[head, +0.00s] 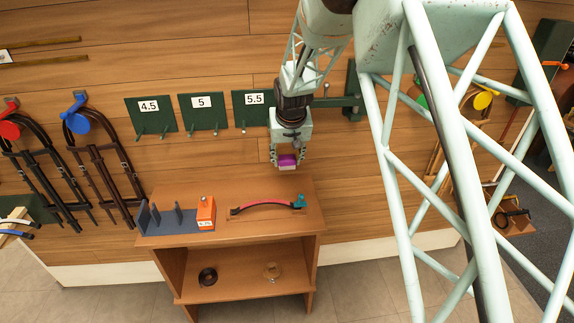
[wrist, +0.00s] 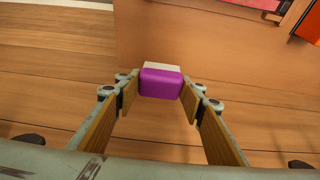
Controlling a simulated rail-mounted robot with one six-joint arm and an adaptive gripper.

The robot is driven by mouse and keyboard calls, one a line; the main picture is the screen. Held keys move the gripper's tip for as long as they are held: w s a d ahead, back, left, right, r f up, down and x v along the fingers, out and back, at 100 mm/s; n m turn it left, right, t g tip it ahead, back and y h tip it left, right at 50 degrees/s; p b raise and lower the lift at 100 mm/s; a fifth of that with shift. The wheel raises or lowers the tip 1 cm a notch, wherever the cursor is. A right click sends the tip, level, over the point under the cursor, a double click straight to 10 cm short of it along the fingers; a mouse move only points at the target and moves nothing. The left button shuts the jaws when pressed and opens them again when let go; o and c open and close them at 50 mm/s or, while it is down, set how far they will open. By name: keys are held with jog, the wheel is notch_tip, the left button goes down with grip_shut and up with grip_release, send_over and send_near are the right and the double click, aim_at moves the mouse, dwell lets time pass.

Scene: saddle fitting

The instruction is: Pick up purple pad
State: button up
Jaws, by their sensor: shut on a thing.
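The purple pad (head: 287,160) is a small block with a purple face and a pale back. It is held between the fingers of my gripper (head: 287,157), in the air in front of the wood wall and above the back of the wooden bench (head: 250,232). In the wrist view the purple pad (wrist: 161,84) sits between the fingertips of my gripper (wrist: 160,92), its purple side toward the camera. The gripper is shut on it, and nothing else touches the pad.
On the bench stand a dark slotted rack (head: 170,222), an orange block (head: 206,213) and a curved red-and-black strip (head: 262,206) with a teal end. Green plates labelled 4.5 (head: 150,115), 5 (head: 203,112) and 5.5 (head: 252,106) hang on the wall. The lower shelf holds two small round items.

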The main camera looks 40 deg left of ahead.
jog(key=shift+r, duration=0.8)
jog(key=shift+s+d+f, duration=0.1)
jog(key=shift+s+d, duration=0.2)
jog(key=s+d, duration=1.2)
jog(key=d, duration=0.1)
jog(key=shift+s+p, duration=0.3)
jog(key=shift+s, duration=0.1)
jog(key=shift+d, duration=0.1)
jog(key=o, duration=0.3)
jog(key=shift+c, duration=1.2)
